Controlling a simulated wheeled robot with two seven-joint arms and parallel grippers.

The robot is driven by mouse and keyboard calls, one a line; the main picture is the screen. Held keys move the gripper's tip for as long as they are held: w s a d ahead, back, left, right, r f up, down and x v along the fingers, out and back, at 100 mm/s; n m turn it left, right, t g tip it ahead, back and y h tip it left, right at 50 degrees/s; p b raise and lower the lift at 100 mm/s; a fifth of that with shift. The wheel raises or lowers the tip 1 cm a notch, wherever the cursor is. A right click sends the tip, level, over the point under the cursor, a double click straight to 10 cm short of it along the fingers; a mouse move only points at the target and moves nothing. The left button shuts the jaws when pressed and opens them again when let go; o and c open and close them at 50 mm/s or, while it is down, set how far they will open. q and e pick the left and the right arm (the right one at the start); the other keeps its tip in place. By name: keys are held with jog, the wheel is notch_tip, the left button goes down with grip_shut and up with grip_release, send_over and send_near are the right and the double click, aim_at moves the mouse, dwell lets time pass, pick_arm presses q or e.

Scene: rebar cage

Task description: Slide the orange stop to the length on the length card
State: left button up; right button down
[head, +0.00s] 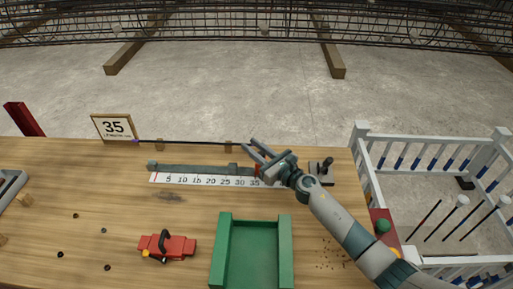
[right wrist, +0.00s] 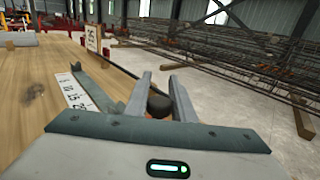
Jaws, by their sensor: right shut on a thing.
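The length card (head: 114,127) reads 35 and stands upright at the back left of the table. The white scale strip (head: 205,181) is marked from 5 to 35, with a grey rail (head: 195,168) behind it. The orange stop (head: 257,170) is at the right end of the rail, near the 35 mark, and partly hidden by my right gripper (head: 252,149). In the right wrist view, the dark round knob (right wrist: 158,104) sits between the fingers of my right gripper (right wrist: 161,84), which is shut on the stop. My left gripper is not in view.
A thin dark bar (head: 195,142) runs behind the rail. A green tray (head: 284,252) and a red tool (head: 168,247) lie in front. A black lever (head: 326,168) stands right of my gripper. A white railing (head: 430,140) borders the table's right.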

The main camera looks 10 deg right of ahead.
jog(key=c, duration=1.5)
grip_release()
jog(key=shift+d, duration=0.1)
jog(key=b+v, duration=0.2)
jog(key=v, duration=1.3)
jog(key=shift+s+d+f, duration=0.15)
jog(key=shift+s+d, duration=0.05)
jog(key=shift+s, duration=0.15)
jog(key=shift+b+v, duration=0.4)
jog(key=shift+v, duration=0.35)
jog(key=shift+s, duration=0.1)
